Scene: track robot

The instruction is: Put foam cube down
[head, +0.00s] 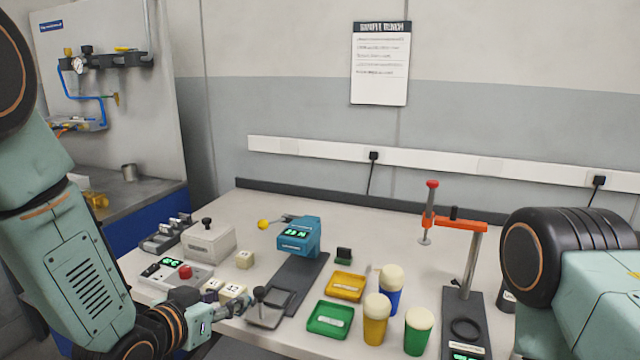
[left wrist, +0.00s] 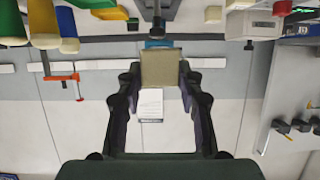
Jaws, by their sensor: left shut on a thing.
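My left gripper (head: 226,302) is low over the left front of the bench, shut on a cream foam cube (head: 233,291). In the left wrist view the cube (left wrist: 161,68) sits between the two fingertips, with its near face bare. I cannot tell whether its underside touches anything.
A grey button box (head: 176,275) is left of the gripper; a teal device (head: 299,236) on a dark base is right. Yellow (head: 346,286) and green (head: 330,319) trays, several foam-topped cups (head: 376,318) and a red-handled press (head: 455,222) stand further right.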

